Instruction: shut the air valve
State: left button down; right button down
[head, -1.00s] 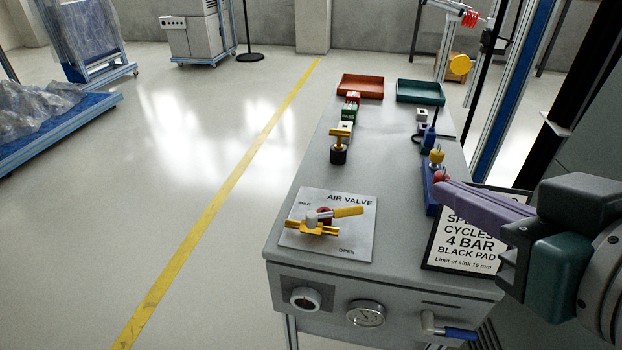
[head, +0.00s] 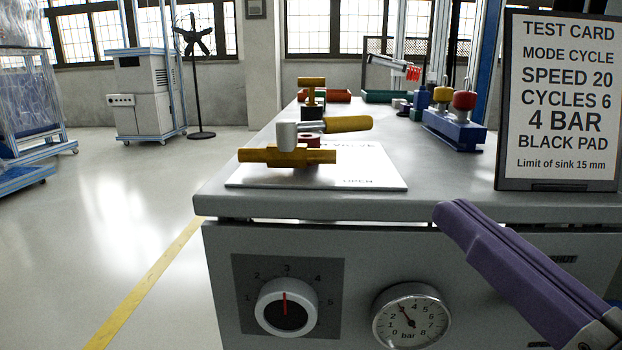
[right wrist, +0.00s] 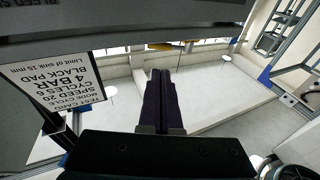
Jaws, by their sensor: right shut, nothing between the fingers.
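The air valve (head: 290,156) sits on its white plate (head: 250,180) on the bench top in the head view. It has a brass-yellow body, a grey-white hub and a yellow lever handle (head: 348,124) pointing right. The word OPEN shows on the plate's right front; the AIR VALVE lettering is partly hidden behind the valve. My right gripper (head: 447,213) has purple fingers, shut and empty. In the head view its tips show at the bench's front edge, right of the plate and apart from the valve. The closed fingers also show in the right wrist view (right wrist: 160,72). My left gripper is not in view.
A test card (head: 557,100) stands on the bench at right. A blue block (head: 454,130) with red and yellow knobs is behind. The front panel carries a dial (head: 287,306) and a pressure gauge (head: 411,315). Open floor lies left of the bench.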

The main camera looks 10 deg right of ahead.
aim_at(357, 128)
jog(key=x, duration=1.3)
jog(key=shift+w+r+b, duration=0.15)
jog(key=shift+w+b, duration=0.15)
jog(key=shift+w, duration=0.05)
jog(key=shift+w+d+r+p, duration=0.1)
jog(key=shift+w+d+p, duration=0.05)
jog(key=shift+w+p, duration=0.3)
jog(key=shift+w, duration=0.1)
jog(key=shift+d, duration=0.1)
